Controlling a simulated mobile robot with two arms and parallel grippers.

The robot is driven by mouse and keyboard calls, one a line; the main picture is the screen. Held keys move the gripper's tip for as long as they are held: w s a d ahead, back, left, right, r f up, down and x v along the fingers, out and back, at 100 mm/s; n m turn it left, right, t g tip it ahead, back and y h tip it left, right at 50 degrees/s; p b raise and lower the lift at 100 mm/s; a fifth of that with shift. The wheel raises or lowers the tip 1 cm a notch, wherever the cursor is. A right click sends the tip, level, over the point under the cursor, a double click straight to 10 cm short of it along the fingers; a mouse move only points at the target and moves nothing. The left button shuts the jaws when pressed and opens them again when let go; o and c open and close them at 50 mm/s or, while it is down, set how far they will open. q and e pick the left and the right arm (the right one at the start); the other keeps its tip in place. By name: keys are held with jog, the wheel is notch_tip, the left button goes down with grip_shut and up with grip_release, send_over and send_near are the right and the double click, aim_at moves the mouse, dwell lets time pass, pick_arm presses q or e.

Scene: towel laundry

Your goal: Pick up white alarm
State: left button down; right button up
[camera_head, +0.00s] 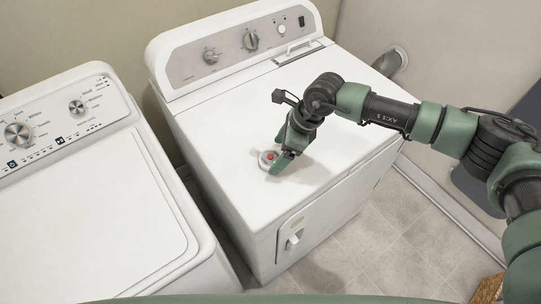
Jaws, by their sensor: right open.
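One finger covers part of the alarm's right side. I cannot tell whether the fingers touch it. My left gripper is not in view.
The alarm lies on a white dryer (215,130) with a knob panel at the back and a front door handle. A white washer (90,220) stands to the left, with a narrow gap between. A round wall vent (397,58) is behind right. Tiled floor (385,250) lies in front.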

aim_at(270, 160)
jog(key=shift+x, duration=1.45)
jog(key=shift+w+r, duration=0.1)
jog(key=c, duration=1.5)
jog(key=shift+r, duration=0.1)
